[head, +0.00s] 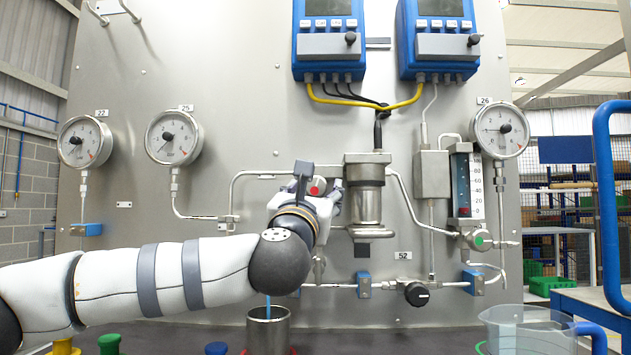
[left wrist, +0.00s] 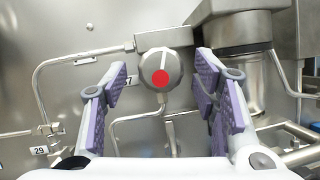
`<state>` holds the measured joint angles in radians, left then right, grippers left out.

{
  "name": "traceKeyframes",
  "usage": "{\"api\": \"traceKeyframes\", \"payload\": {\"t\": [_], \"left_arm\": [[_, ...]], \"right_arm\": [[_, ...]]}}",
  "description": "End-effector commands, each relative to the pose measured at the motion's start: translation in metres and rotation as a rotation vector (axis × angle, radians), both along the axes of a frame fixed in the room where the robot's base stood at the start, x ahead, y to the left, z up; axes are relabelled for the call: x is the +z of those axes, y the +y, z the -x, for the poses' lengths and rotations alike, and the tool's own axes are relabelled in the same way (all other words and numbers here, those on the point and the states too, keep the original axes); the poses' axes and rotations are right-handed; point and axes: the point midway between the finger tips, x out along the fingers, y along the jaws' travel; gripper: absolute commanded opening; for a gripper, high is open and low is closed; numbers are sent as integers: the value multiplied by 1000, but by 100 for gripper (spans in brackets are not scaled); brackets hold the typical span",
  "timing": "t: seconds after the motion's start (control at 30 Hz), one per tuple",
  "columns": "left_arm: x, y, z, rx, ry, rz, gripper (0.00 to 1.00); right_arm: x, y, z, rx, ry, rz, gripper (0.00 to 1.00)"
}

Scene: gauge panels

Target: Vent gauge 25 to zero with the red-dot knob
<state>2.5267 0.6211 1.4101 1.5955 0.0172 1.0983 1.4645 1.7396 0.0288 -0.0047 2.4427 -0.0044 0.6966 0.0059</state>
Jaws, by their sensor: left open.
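Gauge 25 (head: 174,139) is a round white dial on the steel panel, left of centre in the head view, with its number plate above it. Its needle is too small to read surely. The red-dot knob (head: 317,186) is partly hidden by my left gripper (head: 320,188). In the left wrist view the knob (left wrist: 161,66) is a grey, faceted knob with a red dot low on its face and a pale line above it. My left gripper (left wrist: 162,88) is open, with its purple-padded fingers on either side of the knob, apart from it.
A metal cylinder (head: 367,205) stands close right of the knob, with thin pipes around it. A green-dot knob (head: 480,240) and a black knob (head: 416,294) are further right. A metal cup (head: 268,335) and a clear jug (head: 525,335) stand below on the bench.

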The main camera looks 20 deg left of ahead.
Motion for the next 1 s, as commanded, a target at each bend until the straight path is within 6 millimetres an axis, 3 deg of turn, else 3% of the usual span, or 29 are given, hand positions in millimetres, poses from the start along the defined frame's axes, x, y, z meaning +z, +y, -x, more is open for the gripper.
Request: {"api": "traceKeyframes", "payload": {"t": [0.2,0.43,0.47,0.67,1.0], "left_arm": [[9,2,-20,0,-1,-1,54],[8,3,-21,-1,0,-1,54],[8,3,-21,-1,0,-1,52],[8,3,-21,-1,0,-1,6],[11,3,-20,-1,9,-38,5]], "right_arm": [[5,0,-3,0,-11,0,40],[5,0,-3,0,-10,0,40],[5,0,-3,0,-10,0,40],[5,0,-3,0,-10,0,40],[9,0,-6,0,-20,0,40]]}}
